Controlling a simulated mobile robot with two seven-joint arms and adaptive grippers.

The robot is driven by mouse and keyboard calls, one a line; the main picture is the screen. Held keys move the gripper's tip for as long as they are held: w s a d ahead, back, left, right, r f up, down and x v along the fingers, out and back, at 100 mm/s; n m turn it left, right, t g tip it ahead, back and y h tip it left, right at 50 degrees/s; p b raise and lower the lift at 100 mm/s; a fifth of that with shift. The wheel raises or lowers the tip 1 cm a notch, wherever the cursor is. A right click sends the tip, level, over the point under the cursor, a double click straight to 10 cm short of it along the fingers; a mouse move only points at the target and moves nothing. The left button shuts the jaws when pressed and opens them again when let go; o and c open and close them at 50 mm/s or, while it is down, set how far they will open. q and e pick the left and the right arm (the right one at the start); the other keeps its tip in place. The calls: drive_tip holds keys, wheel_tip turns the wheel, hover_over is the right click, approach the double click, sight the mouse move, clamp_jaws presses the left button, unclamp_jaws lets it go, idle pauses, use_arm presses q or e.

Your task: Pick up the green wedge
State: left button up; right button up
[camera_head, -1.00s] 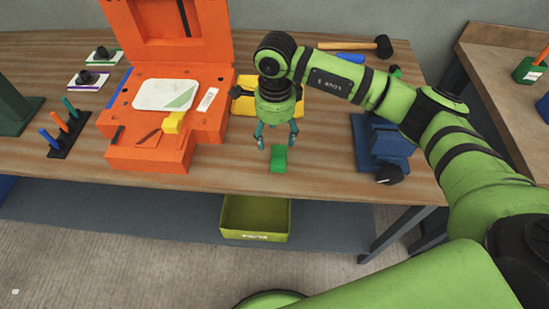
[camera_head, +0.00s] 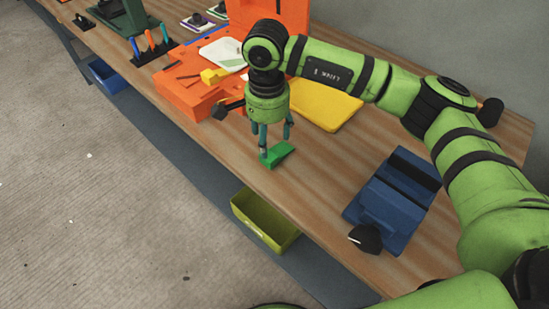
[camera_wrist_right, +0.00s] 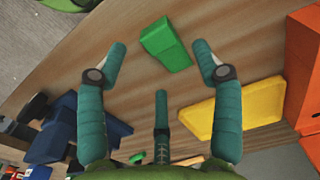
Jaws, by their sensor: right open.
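The green wedge (camera_head: 277,154) lies on the wooden bench near its front edge. My right gripper (camera_head: 271,141) points down just above and beside the wedge in the head view. In the right wrist view the green wedge (camera_wrist_right: 166,43) lies ahead of the fingers, between the two upper fingertips and apart from them. My right gripper (camera_wrist_right: 159,66) is open and empty there. I cannot tell from the head view whether a finger touches the wedge. My left gripper is not in view.
A blue vise-like block (camera_head: 393,200) stands right of the wedge. A yellow pad (camera_head: 325,104) lies behind it, and an orange mould (camera_head: 190,92) with a yellow piece (camera_head: 213,75) stands to the left. An olive bin (camera_head: 262,222) sits below the bench edge.

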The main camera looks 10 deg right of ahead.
sight(270, 155)
drive_tip(key=shift+w+f+p, duration=0.1)
drive_tip(key=shift+f+p, duration=0.45)
drive_tip(key=shift+f, duration=0.4)
wheel_tip(270, 155, down, 4)
drive_tip(key=shift+d+r+p, duration=0.15)
drive_tip(key=shift+r+p, duration=0.1)
drive_tip(key=shift+p, duration=0.45)
drive_tip(key=shift+f, duration=0.35)
drive_tip(key=c, duration=1.1)
drive_tip(key=shift+c, duration=0.8)
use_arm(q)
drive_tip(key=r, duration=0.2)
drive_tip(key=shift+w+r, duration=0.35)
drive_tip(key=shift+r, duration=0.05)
use_arm(e)
drive_tip(key=shift+s, duration=0.2)
drive_tip(key=shift+c, duration=0.2)
